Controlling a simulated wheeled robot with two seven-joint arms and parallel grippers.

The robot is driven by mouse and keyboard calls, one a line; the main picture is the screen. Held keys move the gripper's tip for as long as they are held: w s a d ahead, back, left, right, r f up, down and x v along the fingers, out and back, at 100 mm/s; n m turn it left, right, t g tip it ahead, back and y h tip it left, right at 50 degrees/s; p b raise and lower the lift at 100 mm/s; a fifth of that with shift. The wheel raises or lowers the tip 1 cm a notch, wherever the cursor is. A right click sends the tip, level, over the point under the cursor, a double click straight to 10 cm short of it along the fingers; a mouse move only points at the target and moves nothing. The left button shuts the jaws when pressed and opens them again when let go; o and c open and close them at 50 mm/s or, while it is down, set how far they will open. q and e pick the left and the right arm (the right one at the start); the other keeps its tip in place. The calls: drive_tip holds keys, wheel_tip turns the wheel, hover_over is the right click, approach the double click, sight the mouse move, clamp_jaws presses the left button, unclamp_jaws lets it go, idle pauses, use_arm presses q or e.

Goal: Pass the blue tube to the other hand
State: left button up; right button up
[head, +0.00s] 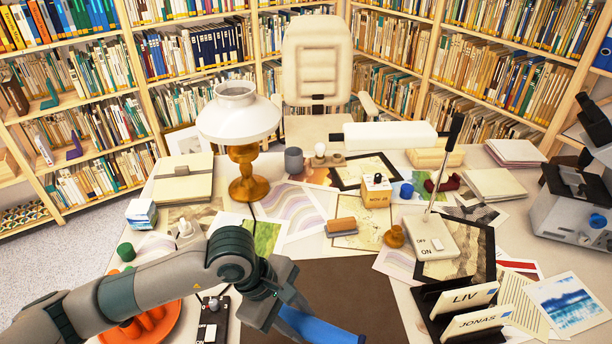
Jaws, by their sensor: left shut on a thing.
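The blue tube (325,329) shows at the bottom of the head view, over the dark brown desk mat (345,285). My left gripper (283,308) is shut on the tube's left end. The tube slants down to the right from the gripper. Its left end is hidden by the gripper, and I cannot tell how far it is above the mat. My right gripper is not in view.
A white lamp (240,117) stands at the back left of the desk. An orange dish (170,335) lies partly under my left arm. A letter holder (432,300) with name cards and a switch box (432,238) with a raised lever stand at right.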

use_arm(q)
drive_tip(key=a+r+m+g+y, duration=0.1)
drive_tip(key=a+r+m, duration=0.2)
drive_tip(key=a, duration=0.3)
drive_tip(key=w+a+r+m+g, duration=0.1)
drive_tip(key=a+r+m+g, duration=0.1)
drive_tip(key=a+r+m, duration=0.2)
drive_tip(key=w+a+r+m+g+y, duration=0.1)
drive_tip(key=a+r+m, duration=0.2)
drive_tip(key=a, duration=0.6)
drive_tip(key=shift+w+r+m+y, duration=0.2)
drive_tip(key=shift+m+y, duration=0.1)
drive_tip(key=shift+m, duration=0.7)
drive_tip(key=shift+d, duration=0.1)
drive_tip(key=w+d+r+m+y, duration=0.1)
drive_tip(key=w+d+r+m, duration=0.1)
drive_tip(key=d, duration=0.3)
drive_tip(key=w+d+r+m+y, duration=0.1)
drive_tip(key=w+d+r+m, duration=0.2)
drive_tip(key=d, duration=0.3)
drive_tip(key=w+d+r+m+g+y, duration=0.1)
drive_tip(key=w+d+r+m, duration=0.2)
drive_tip(key=w+d+r, duration=0.1)
drive_tip(key=shift+w+d+r, duration=0.15)
drive_tip(key=shift+d+r, duration=0.35)
drive_tip(key=shift+d, duration=0.55)
